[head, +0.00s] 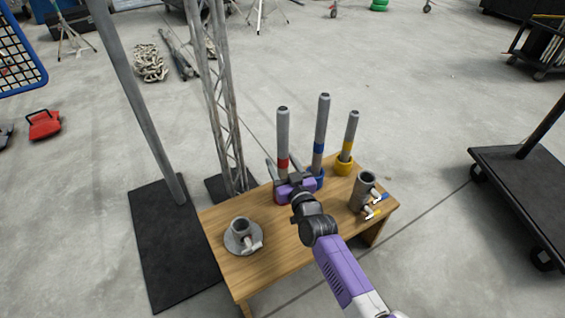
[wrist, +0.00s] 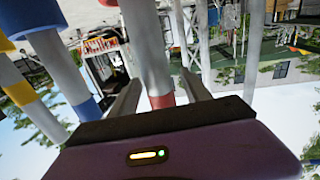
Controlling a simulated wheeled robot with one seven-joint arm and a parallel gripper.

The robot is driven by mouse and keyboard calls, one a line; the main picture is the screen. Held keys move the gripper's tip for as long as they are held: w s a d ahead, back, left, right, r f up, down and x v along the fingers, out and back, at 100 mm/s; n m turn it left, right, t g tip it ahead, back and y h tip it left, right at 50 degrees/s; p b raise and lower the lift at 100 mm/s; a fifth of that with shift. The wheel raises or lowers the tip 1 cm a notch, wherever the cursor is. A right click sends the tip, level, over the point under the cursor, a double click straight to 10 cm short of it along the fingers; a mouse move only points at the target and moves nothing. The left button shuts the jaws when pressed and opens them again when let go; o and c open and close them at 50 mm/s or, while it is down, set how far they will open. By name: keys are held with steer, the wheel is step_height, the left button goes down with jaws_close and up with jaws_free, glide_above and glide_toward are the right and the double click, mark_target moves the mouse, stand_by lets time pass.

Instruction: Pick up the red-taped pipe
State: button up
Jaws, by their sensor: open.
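The red-taped pipe (head: 283,133) is a grey upright tube on the wooden table, with a red band low on it. In the wrist view, the red-taped pipe (wrist: 147,45) runs between the two open fingers of my gripper (wrist: 160,80). The red tape shows close to the palm. I see a gap on each side of the pipe near the palm; contact further along is unclear.
A blue-taped pipe (head: 321,125) stands close to the right, and a yellow-taped pipe (head: 350,132) beyond it in a yellow base. A grey clamp fitting (head: 364,188) and a round plate fitting (head: 241,232) sit on the wooden table (head: 280,255). A truss (head: 222,100) rises behind the table.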

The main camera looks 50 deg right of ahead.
steer(key=shift+x, duration=1.05)
jaws_close()
steer(key=shift+r, duration=0.15)
